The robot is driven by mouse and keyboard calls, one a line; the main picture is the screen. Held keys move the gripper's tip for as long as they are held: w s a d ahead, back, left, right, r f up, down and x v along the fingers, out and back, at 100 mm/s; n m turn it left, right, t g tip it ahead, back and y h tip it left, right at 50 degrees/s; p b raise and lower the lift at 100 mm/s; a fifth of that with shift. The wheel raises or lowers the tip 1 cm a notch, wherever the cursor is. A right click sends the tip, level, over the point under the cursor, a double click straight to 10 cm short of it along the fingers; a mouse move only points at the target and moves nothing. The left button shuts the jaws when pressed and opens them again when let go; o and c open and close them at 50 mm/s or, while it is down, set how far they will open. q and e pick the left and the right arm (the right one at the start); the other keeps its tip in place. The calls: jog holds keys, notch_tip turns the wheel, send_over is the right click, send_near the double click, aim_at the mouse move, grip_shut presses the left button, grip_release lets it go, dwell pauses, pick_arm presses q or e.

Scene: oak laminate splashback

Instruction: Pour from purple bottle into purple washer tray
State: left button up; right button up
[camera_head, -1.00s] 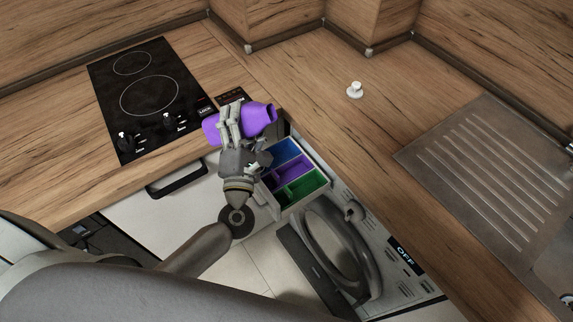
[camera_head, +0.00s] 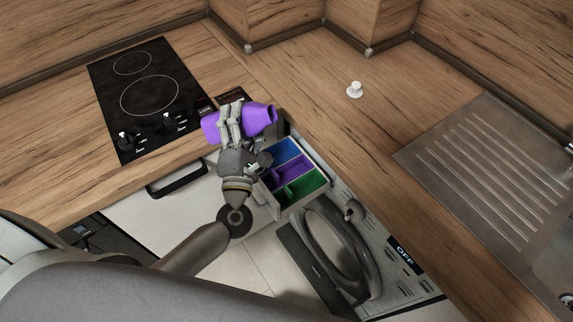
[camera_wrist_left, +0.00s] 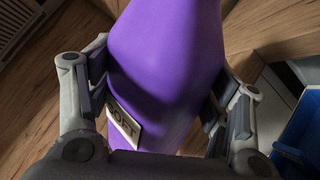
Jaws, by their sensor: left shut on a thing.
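The purple bottle (camera_head: 259,120) lies tilted on its side in my left gripper (camera_head: 231,122), its narrower end towards the right. The washer drawer is pulled out below and to the right of the bottle. Its purple tray (camera_head: 290,171) lies between a blue and a green compartment. The bottle's end is above and left of the purple tray, nearer the blue compartment. The right gripper is not in view.
The blue compartment (camera_head: 284,150) and green compartment (camera_head: 304,187) flank the purple one. The washer's round door (camera_head: 335,245) is below the drawer. A black hob (camera_head: 150,95) is at the left. A white knob-like object (camera_head: 355,90) stands on the wooden worktop (camera_head: 330,110), which is otherwise clear there.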

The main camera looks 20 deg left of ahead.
pick_arm(q)
jog(key=shift+f+m, duration=0.1)
jog(key=shift+m, duration=0.7)
dwell(1.6)
